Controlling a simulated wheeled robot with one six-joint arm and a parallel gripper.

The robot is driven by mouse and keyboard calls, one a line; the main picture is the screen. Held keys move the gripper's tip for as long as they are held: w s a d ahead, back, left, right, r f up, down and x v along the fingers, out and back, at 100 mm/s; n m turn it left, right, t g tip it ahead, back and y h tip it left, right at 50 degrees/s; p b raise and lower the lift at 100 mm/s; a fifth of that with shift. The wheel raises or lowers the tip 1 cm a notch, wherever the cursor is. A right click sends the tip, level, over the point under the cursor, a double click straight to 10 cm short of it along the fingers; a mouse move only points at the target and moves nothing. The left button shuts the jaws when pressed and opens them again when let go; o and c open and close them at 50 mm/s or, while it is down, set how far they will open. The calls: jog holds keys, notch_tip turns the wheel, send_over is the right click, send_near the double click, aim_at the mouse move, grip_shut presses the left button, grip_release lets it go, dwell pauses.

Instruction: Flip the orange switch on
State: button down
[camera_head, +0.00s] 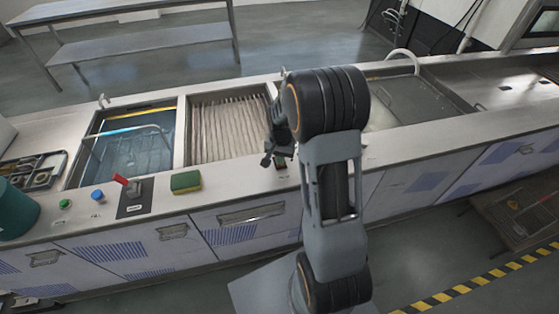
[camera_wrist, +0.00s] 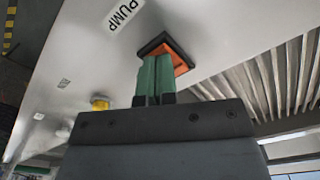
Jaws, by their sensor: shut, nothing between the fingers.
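The orange switch (camera_wrist: 182,61) sits in a dark square frame on the pale counter, beside a white label reading PUMP (camera_wrist: 123,13). My gripper (camera_wrist: 158,62) is shut, with its green fingers together and nothing held. In the wrist view its fingertips overlap the switch's left part and hide it. I cannot tell whether they touch it or which way it is tilted. In the head view my gripper (camera_head: 279,160) hangs over the front counter strip, right of the ribbed basin, and the switch is mostly hidden there.
Left along the counter are a green-and-yellow sponge (camera_head: 186,183), a red-handled lever (camera_head: 121,180), a blue button (camera_head: 98,195) and a green button (camera_head: 65,203). A ribbed basin (camera_head: 228,130) and a water tank (camera_head: 125,150) lie behind. A yellow round part (camera_wrist: 100,103) shows in the wrist view.

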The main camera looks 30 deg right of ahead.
jog(key=shift+f, duration=0.4)
jog(key=shift+r, duration=0.15)
jog(key=shift+r+p, duration=2.35)
jog(key=shift+r, duration=1.1)
